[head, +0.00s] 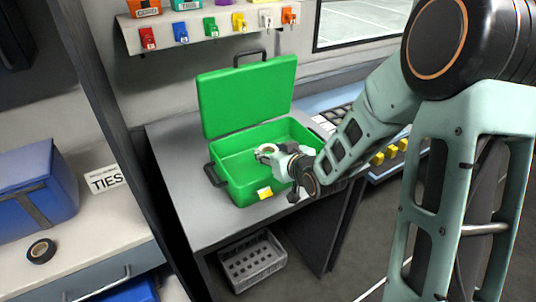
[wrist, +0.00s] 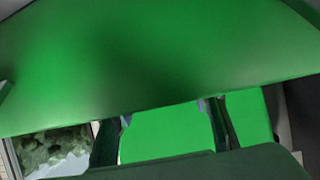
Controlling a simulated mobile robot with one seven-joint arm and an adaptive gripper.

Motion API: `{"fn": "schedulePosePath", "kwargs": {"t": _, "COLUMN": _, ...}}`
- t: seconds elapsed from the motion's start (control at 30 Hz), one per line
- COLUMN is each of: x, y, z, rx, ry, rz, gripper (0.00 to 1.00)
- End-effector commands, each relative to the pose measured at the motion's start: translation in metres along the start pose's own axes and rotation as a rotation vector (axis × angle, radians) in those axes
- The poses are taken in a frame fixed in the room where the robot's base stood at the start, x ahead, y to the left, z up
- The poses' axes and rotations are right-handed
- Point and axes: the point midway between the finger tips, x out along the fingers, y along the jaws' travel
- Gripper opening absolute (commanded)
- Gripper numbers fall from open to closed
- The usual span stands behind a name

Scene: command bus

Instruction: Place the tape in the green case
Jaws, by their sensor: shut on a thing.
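The green case (head: 236,187) stands open on the grey desk, its lid (head: 247,95) raised at the back. My gripper (head: 265,155) is over the right part of the open case. It is shut on a small pale ring that looks like a roll of tape (head: 268,147). I cannot tell whether the ring touches the case floor. A black tape roll (head: 41,251) lies on the left counter, apart from my gripper. In the wrist view, green surfaces of the case (wrist: 160,60) fill most of the picture. The held ring is not clear there.
A grey crate (head: 252,262) is below the desk. A keyboard (head: 328,122) lies right of the case. Coloured tags hang from the shelf (head: 210,37) above.

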Motion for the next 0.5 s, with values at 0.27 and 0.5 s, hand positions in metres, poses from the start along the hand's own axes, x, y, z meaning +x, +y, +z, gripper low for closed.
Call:
{"fn": "schedulePosePath", "kwargs": {"t": 0.27, "x": 0.0008, "y": 0.0004, "z": 0.0099, "rx": -0.002, "ry": 0.003, "rz": 0.0, "gripper": 0.24}}
{"fn": "schedulePosePath", "kwargs": {"t": 0.5, "x": 0.0033, "y": 0.0003, "z": 0.0149, "rx": -0.001, "ry": 0.003, "rz": -0.001, "gripper": 0.24}}
